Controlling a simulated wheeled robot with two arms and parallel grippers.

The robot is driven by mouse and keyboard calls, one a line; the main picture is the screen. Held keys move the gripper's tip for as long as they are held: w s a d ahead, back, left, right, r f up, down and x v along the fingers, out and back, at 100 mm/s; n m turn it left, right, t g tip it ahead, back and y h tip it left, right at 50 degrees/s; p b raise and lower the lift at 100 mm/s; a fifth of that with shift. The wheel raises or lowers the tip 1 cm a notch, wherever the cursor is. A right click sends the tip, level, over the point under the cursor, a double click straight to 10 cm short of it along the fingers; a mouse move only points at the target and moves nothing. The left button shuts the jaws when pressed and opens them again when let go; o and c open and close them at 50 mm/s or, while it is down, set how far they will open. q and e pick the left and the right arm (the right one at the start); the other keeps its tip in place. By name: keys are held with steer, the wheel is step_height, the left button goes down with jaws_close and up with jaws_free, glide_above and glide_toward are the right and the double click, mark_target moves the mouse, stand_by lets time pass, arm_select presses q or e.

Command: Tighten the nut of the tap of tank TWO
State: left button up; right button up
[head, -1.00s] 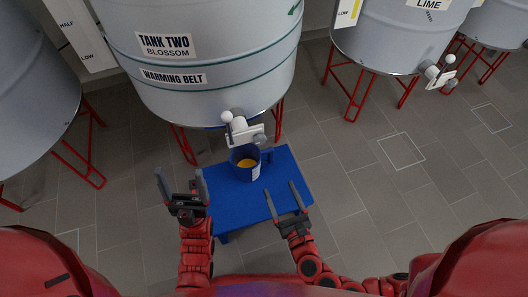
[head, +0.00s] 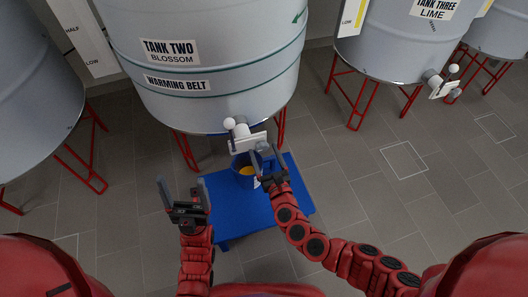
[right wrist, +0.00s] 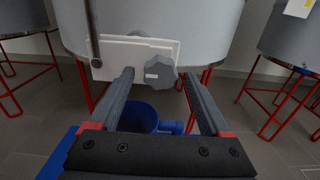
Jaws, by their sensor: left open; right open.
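Tank TWO (head: 215,90) is a pale grey drum on red legs. Its white tap (head: 242,131) sits low on the front and has a white ball-ended handle. The tap's nut is a dark grey lobed knob (right wrist: 160,73) in front of a white plate, seen in the right wrist view. My right gripper (head: 265,153) is open just in front of the tap. In its wrist view the nut lies between the fingertips (right wrist: 158,76); I cannot tell whether they touch it. My left gripper (head: 183,186) is open and empty, left of the blue stand.
A blue mug (right wrist: 139,117) with yellow contents stands under the tap on a low blue stand (head: 232,213). Tank THREE (head: 395,45), with its own tap, is at the right, another tank at the left. The tiled floor at right is clear.

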steer(key=shift+w+a, duration=0.15)
steer(key=shift+w, duration=0.3)
steer(key=shift+c, duration=0.3)
jaws_close()
